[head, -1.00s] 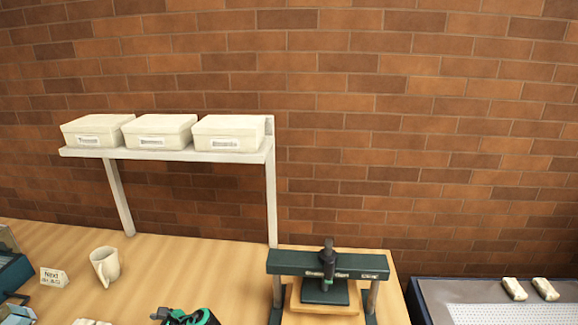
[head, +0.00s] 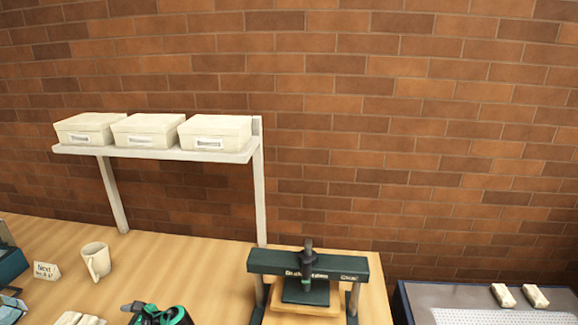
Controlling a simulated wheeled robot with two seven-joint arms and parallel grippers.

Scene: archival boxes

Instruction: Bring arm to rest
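A black and green piece (head: 165,316) shows at the bottom edge, left of the press. It is cut off by the frame, and I cannot tell whether it belongs to one of my arms. Three cream archival boxes (head: 90,128), (head: 147,130), (head: 215,132) stand side by side on a white shelf (head: 160,154) against the brick wall. Each has a label on its front.
A dark green press (head: 308,265) stands on the wooden table (head: 200,262). A cream mug (head: 97,262) and a small sign card (head: 46,271) are at left. At right, a grey-topped surface (head: 450,296) holds two pale blocks (head: 503,295), (head: 535,297). Table between mug and press is clear.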

